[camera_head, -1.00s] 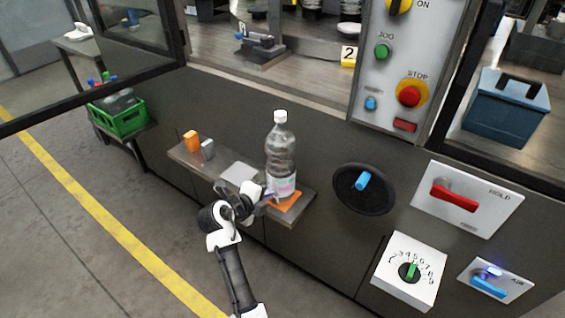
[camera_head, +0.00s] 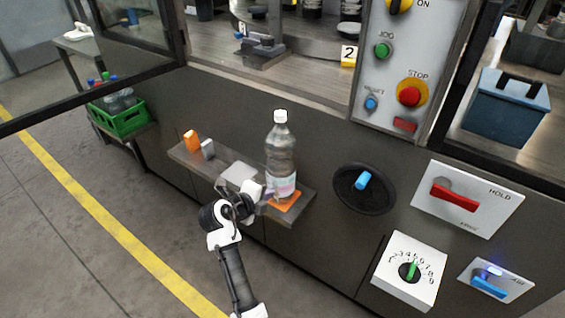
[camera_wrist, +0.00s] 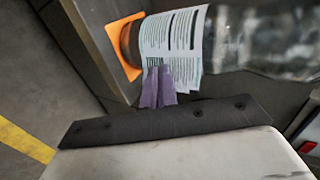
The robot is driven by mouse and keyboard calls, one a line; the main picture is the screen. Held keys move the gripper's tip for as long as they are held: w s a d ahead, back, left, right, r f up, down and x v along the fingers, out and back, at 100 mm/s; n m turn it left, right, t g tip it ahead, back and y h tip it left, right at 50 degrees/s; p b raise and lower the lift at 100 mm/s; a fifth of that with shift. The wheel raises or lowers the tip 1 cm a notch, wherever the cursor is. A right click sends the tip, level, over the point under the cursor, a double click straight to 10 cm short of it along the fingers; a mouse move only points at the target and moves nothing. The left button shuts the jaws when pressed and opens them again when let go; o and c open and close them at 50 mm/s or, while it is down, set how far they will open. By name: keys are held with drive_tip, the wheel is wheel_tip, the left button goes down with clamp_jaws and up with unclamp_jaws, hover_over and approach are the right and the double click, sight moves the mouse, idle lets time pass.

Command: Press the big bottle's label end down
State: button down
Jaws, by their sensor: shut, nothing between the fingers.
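The big clear bottle (camera_head: 281,150) with a white cap stands upright on an orange pad (camera_head: 289,203) on the shelf. Its label (camera_head: 284,185) wraps the lower part. In the wrist view the bottle (camera_wrist: 260,45) lies sideways across the picture, with the printed label (camera_wrist: 175,40) facing me and the orange pad (camera_wrist: 119,45) to its left. My gripper (camera_wrist: 158,72) is shut and empty, its purple-grey fingertips at the label's lower edge in that view. I cannot tell whether they touch it. In the head view my gripper (camera_head: 268,196) is at the bottle's left, low down.
A green crate (camera_head: 122,120) stands at left.

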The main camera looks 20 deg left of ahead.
drive_tip(key=shift+w+d, duration=0.2)
drive_tip(key=shift+w, duration=0.3)
idle(0.4)
drive_tip(key=shift+w+b, duration=0.1)
drive_tip(key=shift+b, duration=0.6)
idle(1.1)
drive_tip(key=shift+s+d+b, duration=0.2)
drive_tip(key=shift+d+b, duration=0.1)
drive_tip(key=shift+d, duration=0.3)
idle(1.4)
drive_tip(key=shift+s+a+b, duration=0.15)
drive_tip(key=shift+s+a, duration=0.2)
drive_tip(key=shift+s, duration=0.6)
drive_tip(key=shift+s+a+b, duration=0.2)
drive_tip(key=shift+s+a, duration=0.15)
drive_tip(key=shift+s, duration=0.55)
drive_tip(key=shift+s+a+b, duration=0.15)
drive_tip(key=shift+s+a, duration=0.2)
drive_tip(key=shift+s, duration=0.6)
